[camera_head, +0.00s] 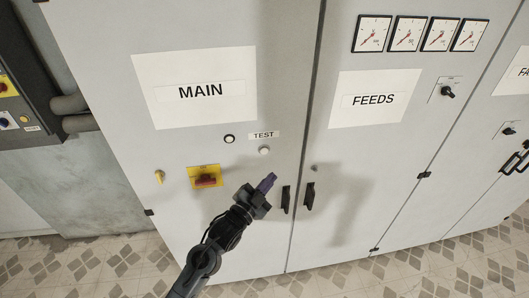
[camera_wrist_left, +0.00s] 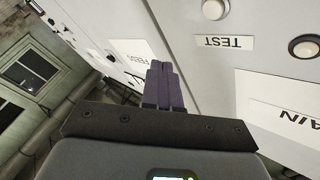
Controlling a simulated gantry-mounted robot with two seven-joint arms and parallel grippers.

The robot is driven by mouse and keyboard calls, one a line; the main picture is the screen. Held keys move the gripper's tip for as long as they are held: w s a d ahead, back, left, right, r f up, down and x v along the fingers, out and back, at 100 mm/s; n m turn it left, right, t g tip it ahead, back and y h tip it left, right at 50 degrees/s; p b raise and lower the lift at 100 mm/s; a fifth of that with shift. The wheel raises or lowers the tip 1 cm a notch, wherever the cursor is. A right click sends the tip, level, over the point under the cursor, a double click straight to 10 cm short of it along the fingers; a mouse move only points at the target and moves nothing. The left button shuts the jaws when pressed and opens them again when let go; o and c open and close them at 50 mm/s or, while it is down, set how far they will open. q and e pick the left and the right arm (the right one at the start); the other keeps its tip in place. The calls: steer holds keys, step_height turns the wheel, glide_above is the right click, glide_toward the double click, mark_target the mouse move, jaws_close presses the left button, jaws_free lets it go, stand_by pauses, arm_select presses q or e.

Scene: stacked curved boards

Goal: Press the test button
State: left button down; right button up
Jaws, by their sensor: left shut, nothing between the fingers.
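The test button (camera_head: 264,151) is a small round pale button on the grey MAIN cabinet door, just below the TEST label (camera_head: 263,135). My left gripper (camera_head: 267,182) has dark purple fingers, shut and empty. In the head view it appears just below the test button, apart from it. In the left wrist view, the picture is upside down. The shut fingers (camera_wrist_left: 164,85) point up the picture, left of the test button (camera_wrist_left: 214,9) and the TEST label (camera_wrist_left: 228,42). The gap to the door is hard to judge. My right gripper is not in view.
A white button with a dark ring (camera_head: 229,139) sits left of the TEST label. Black door handles (camera_head: 286,199) stick out right of my gripper. The FEEDS door (camera_head: 373,100) adjoins.

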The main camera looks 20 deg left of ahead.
mark_target(264, 150)
arm_select(q)
steer(key=w+a+b, duration=0.4)
steer(key=w, duration=0.3)
steer(key=shift+w+a, duration=0.25)
steer(key=shift+w, duration=0.05)
stand_by(0.8)
stand_by(0.9)
steer(key=shift+w+a, duration=0.15)
steer(key=shift+w, duration=0.1)
stand_by(0.4)
steer(key=shift+w+a, duration=0.15)
steer(key=shift+w, duration=0.1)
stand_by(0.6)
